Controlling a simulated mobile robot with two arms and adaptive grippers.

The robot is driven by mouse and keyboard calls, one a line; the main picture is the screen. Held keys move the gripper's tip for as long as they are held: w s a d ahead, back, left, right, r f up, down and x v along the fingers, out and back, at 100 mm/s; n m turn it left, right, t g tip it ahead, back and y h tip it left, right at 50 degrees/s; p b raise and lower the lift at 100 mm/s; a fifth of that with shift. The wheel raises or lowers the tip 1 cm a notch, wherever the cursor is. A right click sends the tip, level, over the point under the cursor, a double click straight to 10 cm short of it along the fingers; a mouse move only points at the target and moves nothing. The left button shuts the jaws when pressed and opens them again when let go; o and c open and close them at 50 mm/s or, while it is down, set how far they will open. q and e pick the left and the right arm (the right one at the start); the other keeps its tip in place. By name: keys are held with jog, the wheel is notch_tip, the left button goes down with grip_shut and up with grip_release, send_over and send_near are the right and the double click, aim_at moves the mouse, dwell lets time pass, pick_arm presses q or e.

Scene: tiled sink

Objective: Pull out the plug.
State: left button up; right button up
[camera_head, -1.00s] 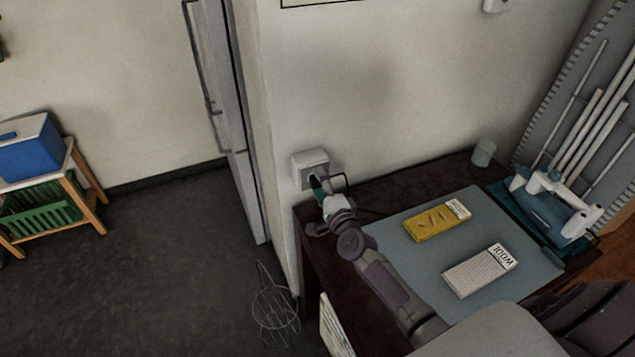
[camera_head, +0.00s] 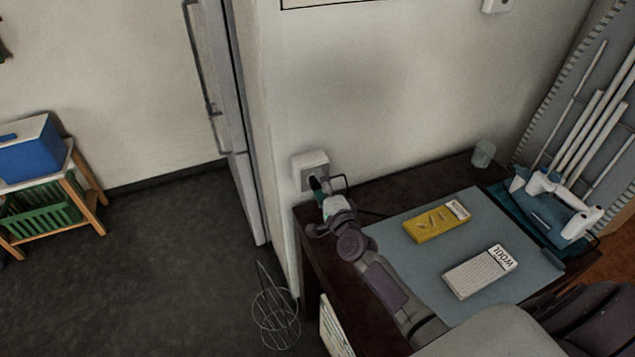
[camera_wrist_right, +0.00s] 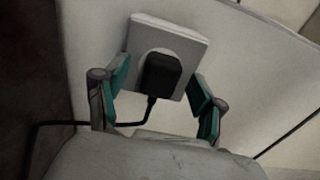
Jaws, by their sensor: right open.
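A black plug (camera_wrist_right: 160,75) sits in a white wall socket (camera_wrist_right: 190,45) in the right wrist view, with its black cable running down and to the left. The socket also shows on the wall in the head view (camera_head: 309,161), where my gripper mostly hides the plug. My right gripper (camera_wrist_right: 160,92) is open, with one teal-padded finger on each side of the plug. Gaps show between the pads and the plug, and nothing is held. In the head view the right gripper (camera_head: 320,187) is close in front of the socket. My left gripper is not seen.
A dark table (camera_head: 385,190) stands below the socket, with a blue-grey mat (camera_head: 390,232), a yellow pack (camera_head: 436,222) and a white pack (camera_head: 480,271). A small cup (camera_head: 484,153) is at the back. A wire basket (camera_head: 275,315) is on the floor left of the table.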

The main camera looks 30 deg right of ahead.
jog(key=shift+c, duration=0.2)
grip_shut()
jog(key=shift+s, duration=0.15)
jog(key=shift+s+a+p, duration=0.15)
jog(key=shift+s+p, duration=0.55)
jog(key=shift+s, duration=2.1)
jog(key=shift+s+a, duration=0.1)
